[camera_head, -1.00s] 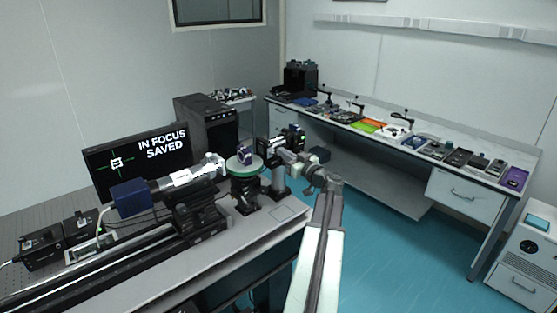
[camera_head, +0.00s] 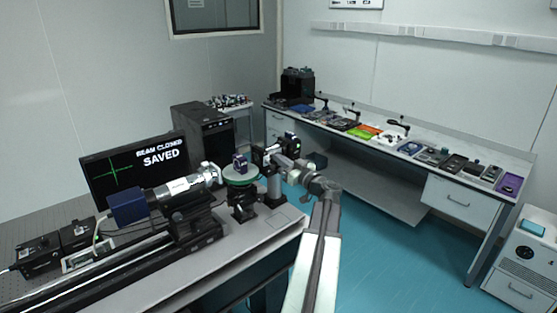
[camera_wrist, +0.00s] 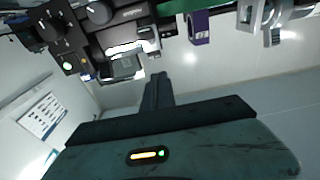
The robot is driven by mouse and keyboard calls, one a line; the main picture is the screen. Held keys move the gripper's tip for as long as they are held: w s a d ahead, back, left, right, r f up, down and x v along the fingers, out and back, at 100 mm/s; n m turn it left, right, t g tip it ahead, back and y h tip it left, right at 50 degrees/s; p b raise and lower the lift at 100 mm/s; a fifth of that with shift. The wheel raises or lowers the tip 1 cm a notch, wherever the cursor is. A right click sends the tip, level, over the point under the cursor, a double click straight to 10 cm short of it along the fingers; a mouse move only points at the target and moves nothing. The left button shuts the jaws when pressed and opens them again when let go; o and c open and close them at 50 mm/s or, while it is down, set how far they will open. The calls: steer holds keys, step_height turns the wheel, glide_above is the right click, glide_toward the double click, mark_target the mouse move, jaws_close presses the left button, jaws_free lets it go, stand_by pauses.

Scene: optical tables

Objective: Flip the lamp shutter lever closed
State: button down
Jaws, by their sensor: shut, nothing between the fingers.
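The lamp unit (camera_head: 258,157) is a dark body on a post, right of the round green-topped stage (camera_head: 243,181). In the wrist view, a dark housing with knobs (camera_wrist: 115,20) fills the upper left, and a small pale lever-like part (camera_wrist: 149,40) shows at its edge. I cannot tell for certain that this is the shutter lever. My gripper (camera_wrist: 157,78) is shut and empty, its narrow fingers pointing toward the housing, apparently just short of it. In the head view my arm reaches the lamp from the right and partly hides it. The monitor (camera_head: 135,168) reads "BEAM CLOSED SAVED".
A purple-framed piece (camera_head: 239,163) stands on the green stage, facing a silver lens barrel (camera_head: 186,184) and blue camera box (camera_head: 127,206). A long bench (camera_head: 400,140) with many small items runs along the right wall. Blue floor (camera_head: 365,230) is clear between.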

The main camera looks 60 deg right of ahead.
steer(key=s+a+f+b, duration=0.1)
steer(key=s+f+b, duration=0.5)
steer(key=f+b, duration=0.1)
steer(key=shift+s+a+f+b, duration=0.25)
steer(key=shift+a+f+b, duration=0.15)
steer(key=shift+b, duration=0.3)
